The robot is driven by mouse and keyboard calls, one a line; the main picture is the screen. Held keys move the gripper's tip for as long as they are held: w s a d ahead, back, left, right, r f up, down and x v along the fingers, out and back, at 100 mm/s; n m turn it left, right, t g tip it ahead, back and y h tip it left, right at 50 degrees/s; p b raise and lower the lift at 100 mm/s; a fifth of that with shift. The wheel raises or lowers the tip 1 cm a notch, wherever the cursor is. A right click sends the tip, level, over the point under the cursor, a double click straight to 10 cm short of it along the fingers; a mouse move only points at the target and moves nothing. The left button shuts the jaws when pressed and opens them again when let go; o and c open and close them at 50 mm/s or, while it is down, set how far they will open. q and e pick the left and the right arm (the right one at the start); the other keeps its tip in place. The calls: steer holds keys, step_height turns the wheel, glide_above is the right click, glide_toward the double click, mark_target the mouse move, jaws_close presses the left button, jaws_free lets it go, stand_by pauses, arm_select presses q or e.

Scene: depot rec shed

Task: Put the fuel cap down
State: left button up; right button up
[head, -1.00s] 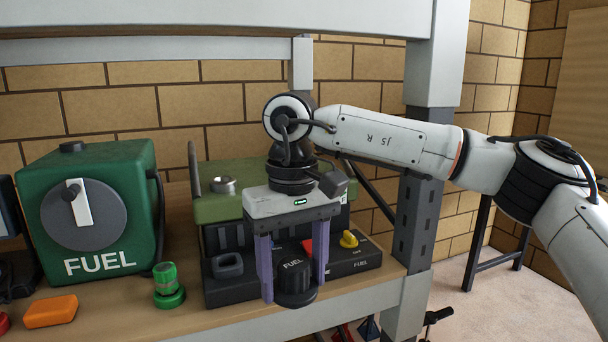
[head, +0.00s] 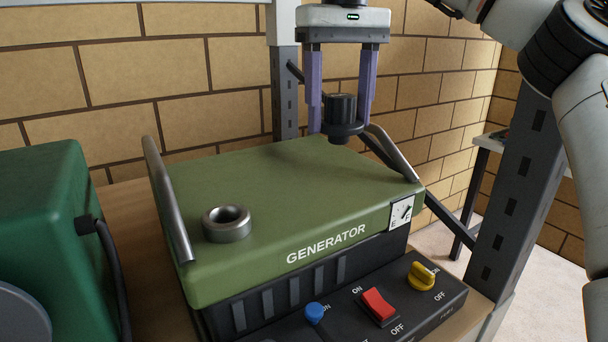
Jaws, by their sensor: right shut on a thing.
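The black fuel cap (head: 341,106) has a ribbed grip on top, a wider flange and a short plug below. My right gripper (head: 340,121) is shut on it, with a purple finger on each side, and holds it upright. The cap shows at the back right edge of the green generator (head: 290,185); how high it is above the top is hard to tell. The open metal filler neck (head: 228,224) stands on the generator's top at the front left, apart from the cap. My left gripper is not in view.
Metal handle bars rise at the generator's left (head: 168,200) and right (head: 392,152). A front panel holds a blue knob (head: 315,313), a red switch (head: 379,306) and a yellow knob (head: 422,276). A green fuel tank (head: 45,215) stands left; a grey post (head: 512,180) right.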

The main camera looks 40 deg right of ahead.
mark_target(343, 136)
steer(key=shift+w+d+r, duration=0.1)
steer(key=shift+d+r, duration=0.15)
steer(key=shift+f, duration=0.4)
steer(key=f, duration=0.4)
steer(key=shift+s+d, duration=0.1)
steer(key=shift+s, duration=0.15)
steer(key=shift+w+f, duration=0.1)
steer(key=shift+f, duration=2.3)
steer(key=shift+f, duration=0.1)
steer(key=o, duration=1.1)
steer(key=shift+c, duration=0.2)
